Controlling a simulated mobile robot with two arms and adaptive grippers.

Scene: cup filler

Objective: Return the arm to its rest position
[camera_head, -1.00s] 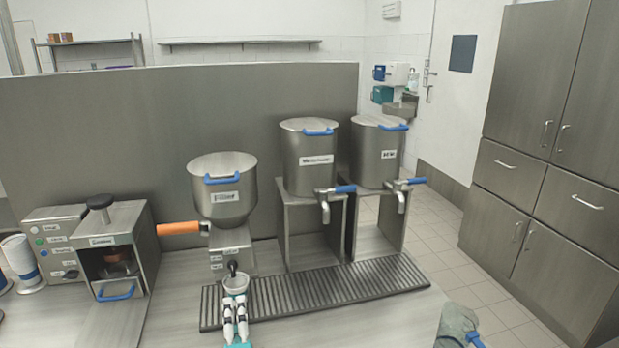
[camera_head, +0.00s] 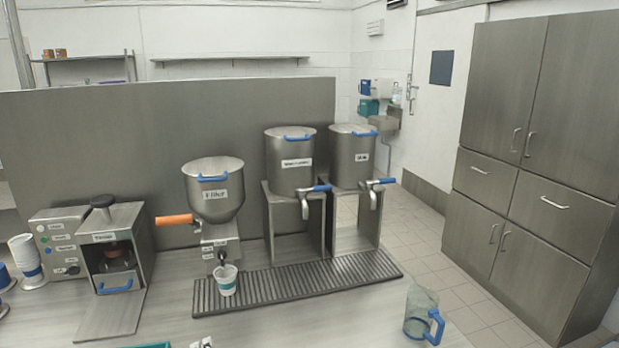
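A white cup with a teal band (camera_head: 227,281) stands upright on the dark ribbed drip grate (camera_head: 310,283), below the spout of the filler with the round metal hopper (camera_head: 213,192). A small black and white piece of a gripper, which looks like my left one (camera_head: 203,343), shows at the bottom edge, apart from the cup. Most of it is cut off, so I cannot tell whether it is open or shut. My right gripper is not in view.
Two metal pots (camera_head: 290,160) (camera_head: 352,157) with blue-handled taps stand on stands behind the grate. A clear jug with a blue handle (camera_head: 421,312) is at the right front. A small machine (camera_head: 118,250) and stacked cups (camera_head: 27,262) are at left. The counter front centre is clear.

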